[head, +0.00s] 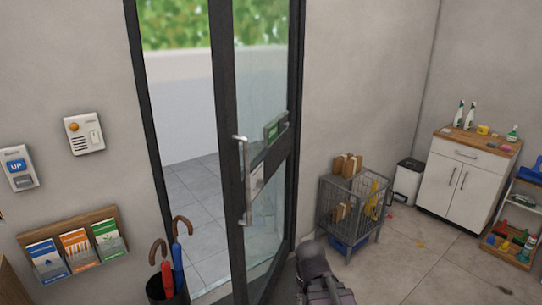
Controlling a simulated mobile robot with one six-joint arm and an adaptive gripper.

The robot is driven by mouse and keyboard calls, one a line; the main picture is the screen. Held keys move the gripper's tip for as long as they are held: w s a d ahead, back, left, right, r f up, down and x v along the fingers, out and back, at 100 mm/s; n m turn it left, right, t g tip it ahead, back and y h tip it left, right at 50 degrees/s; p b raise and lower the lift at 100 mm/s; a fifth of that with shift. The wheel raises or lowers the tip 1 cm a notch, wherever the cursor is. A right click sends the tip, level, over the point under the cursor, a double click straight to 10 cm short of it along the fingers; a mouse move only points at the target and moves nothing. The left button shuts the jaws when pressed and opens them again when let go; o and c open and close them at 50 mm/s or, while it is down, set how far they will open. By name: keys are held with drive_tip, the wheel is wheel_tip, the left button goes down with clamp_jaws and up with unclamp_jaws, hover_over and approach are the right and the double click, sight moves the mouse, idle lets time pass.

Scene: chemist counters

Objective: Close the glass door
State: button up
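The glass door (268,85) has a dark frame and stands open in the doorway in the head view. Its right edge is by the right jamb, and its left edge stands out into the room. A gap at its left shows the paved ground outside. A long metal pull handle (243,180) runs upright on the door's left stile. A sign with green on it is fixed on the door's crossbar. A dark part of my arm shows at the bottom, right of the door's lower end. My gripper's fingers are not seen.
An umbrella stand (167,294) with umbrellas is at the doorway's lower left. A wire cart (352,207) with boxes stands right of the door. A white bin (406,181) and white cabinet (462,179) are farther right. Floor before them is mostly clear.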

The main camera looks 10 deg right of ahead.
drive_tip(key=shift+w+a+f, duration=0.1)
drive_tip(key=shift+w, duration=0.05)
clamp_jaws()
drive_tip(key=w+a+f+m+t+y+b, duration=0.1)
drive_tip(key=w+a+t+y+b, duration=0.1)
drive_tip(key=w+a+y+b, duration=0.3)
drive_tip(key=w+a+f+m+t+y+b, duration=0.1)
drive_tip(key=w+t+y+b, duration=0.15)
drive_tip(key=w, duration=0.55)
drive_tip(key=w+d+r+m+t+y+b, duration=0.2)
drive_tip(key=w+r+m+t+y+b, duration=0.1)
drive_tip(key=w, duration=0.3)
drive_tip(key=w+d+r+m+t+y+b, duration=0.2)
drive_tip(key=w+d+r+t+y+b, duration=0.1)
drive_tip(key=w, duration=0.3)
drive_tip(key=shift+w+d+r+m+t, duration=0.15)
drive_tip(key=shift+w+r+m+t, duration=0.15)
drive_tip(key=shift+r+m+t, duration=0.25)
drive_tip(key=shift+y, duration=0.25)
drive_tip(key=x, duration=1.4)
